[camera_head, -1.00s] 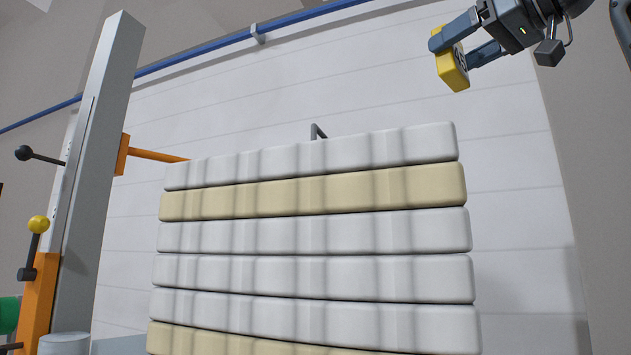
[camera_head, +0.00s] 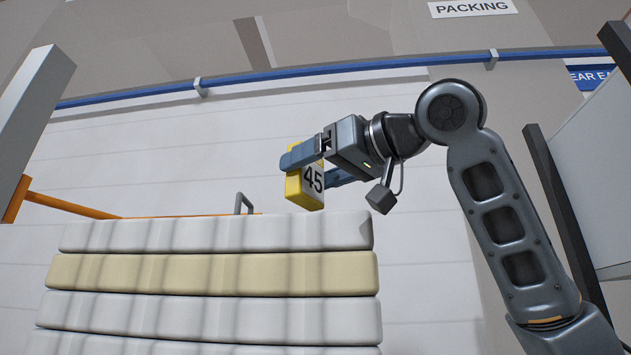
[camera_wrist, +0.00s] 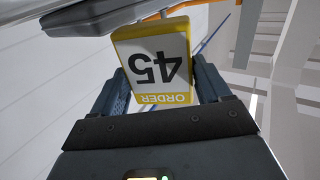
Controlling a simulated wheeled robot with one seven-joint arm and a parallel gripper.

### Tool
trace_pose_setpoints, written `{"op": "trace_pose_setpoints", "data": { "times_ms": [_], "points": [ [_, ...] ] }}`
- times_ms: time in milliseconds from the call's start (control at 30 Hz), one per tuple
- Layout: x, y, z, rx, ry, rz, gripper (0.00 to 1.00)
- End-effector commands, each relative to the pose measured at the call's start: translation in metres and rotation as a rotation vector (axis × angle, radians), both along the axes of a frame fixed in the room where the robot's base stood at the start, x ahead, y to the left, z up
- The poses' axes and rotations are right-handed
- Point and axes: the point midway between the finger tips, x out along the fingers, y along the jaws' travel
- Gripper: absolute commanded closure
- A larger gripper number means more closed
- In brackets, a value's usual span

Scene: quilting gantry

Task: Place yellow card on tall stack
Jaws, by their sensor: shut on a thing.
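My gripper (camera_head: 308,170) is shut on the yellow card (camera_head: 294,188), a thick yellow block with a white face marked 45. In the wrist view the card (camera_wrist: 154,64) sits between both fingers, its face reading "ORDER 45" upside down. The tall stack (camera_head: 215,274) of white and cream quilted layers fills the lower left of the head view. The card is held in the air, appearing just above the stack's top right end; a gap cannot be judged exactly. The stack's lower part is out of view.
A grey bent handle (camera_head: 244,202) shows behind the stack's top. An orange bar (camera_head: 75,205) runs from a grey post (camera_head: 30,125) at left. A blue rail (camera_head: 290,72) crosses the back wall. A dark-framed panel (camera_head: 590,170) stands at right.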

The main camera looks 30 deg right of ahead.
Motion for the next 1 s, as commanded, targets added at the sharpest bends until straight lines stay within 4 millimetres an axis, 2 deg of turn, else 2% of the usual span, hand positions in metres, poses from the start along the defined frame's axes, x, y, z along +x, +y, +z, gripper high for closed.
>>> {"op": "trace_pose_setpoints", "data": {
  "times_ms": [100,200,633,667,867,1000],
  "points": [
    [0.0,-0.002,-0.017,0.0,0.002,-0.003,0.53],
    [0.0,-0.001,-0.024,0.001,0.0,-0.002,0.53],
    [0.0,-0.001,-0.031,0.001,0.0,-0.001,0.53],
    [0.0,-0.001,-0.029,0.0,0.0,-0.001,0.21],
    [0.0,-0.001,-0.029,0.0,0.0,-0.001,0.01],
    [0.0,-0.001,-0.029,0.0,0.0,-0.001,0.0]
  ]
}}
